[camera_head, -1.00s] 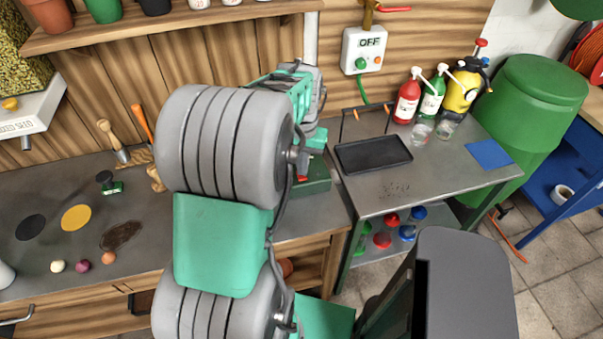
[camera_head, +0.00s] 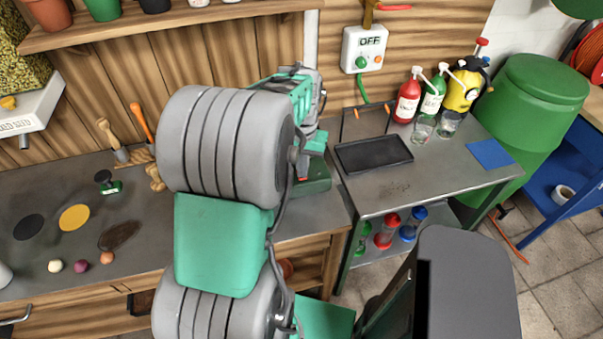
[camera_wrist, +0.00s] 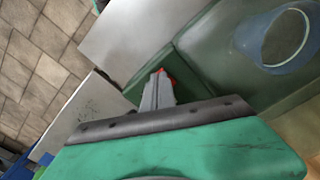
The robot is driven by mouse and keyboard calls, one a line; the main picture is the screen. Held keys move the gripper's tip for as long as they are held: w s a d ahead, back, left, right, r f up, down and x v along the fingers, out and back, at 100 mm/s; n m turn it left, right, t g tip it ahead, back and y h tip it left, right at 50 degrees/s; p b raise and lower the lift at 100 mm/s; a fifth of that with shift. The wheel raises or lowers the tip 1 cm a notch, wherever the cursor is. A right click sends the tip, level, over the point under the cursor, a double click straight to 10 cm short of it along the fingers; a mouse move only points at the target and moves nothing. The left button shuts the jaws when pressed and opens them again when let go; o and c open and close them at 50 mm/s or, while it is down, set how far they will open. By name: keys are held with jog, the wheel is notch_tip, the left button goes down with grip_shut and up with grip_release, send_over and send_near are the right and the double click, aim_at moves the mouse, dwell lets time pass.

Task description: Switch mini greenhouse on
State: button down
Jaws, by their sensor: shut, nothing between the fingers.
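A green box (camera_head: 316,178) stands at the right end of the workbench, mostly hidden behind my arm. It may be the mini greenhouse. The wrist view shows a green base (camera_wrist: 165,70) and a greenish see-through cover with a round ring (camera_wrist: 272,38). A white wall box (camera_head: 363,50) reads OFF and has a green and an orange button.
A metal table (camera_head: 405,193) to the right holds a black tray (camera_head: 373,154), a red bottle (camera_head: 407,98), a green bottle (camera_head: 433,92) and a yellow sprayer (camera_head: 465,84). A green bin (camera_head: 530,100) stands beyond. Tools and small balls lie on the workbench (camera_head: 50,195).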

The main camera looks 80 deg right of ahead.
jog(key=shift+f, duration=0.35)
jog(key=shift+a, duration=0.1)
notch_tip(320, 180, up, 7)
jog(key=p, duration=0.4)
jog(key=shift+r+p, duration=0.1)
jog(key=shift+p, duration=0.3)
